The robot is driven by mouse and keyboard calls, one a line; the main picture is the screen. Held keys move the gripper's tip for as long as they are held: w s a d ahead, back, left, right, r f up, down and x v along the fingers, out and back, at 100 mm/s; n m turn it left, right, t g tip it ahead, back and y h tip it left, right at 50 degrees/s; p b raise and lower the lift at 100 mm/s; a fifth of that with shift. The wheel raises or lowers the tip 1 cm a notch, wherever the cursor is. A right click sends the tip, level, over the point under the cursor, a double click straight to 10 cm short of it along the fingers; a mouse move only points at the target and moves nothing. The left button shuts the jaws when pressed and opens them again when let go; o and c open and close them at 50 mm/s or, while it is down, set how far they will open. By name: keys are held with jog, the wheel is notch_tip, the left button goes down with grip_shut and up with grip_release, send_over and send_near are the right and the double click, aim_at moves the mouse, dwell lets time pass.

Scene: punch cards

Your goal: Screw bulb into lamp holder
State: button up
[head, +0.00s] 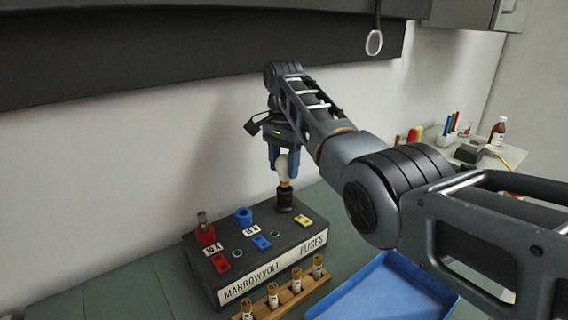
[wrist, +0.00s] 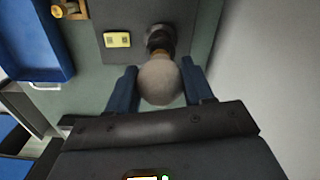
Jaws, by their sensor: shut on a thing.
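My gripper (head: 284,163) has blue fingers and points down over the right rear of a dark box (head: 205,276). It is shut on a pale bulb (head: 285,171), which also shows between the fingers in the wrist view (wrist: 160,80). The bulb is upright, with its brassy base facing down. A black round lamp holder (head: 284,199) stands on the box directly below it, and in the wrist view the holder (wrist: 160,40) lines up with the bulb. The base meets or is partly inside the holder; I cannot tell how deep it sits.
The box also carries a red holder (head: 205,235), a blue ring (head: 243,217) and a yellow socket piece (head: 303,221). A wooden rack (head: 286,298) with several fuses stands in front. A blue tray (head: 390,292) lies at the right front. A wall rises close behind the box.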

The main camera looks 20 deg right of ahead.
jog(key=shift+f, duration=1.1)
dwell(1.5)
jog(key=m, duration=0.8)
jog(key=shift+w, duration=0.1)
jog(key=m, duration=0.8)
jog(key=o, duration=1)
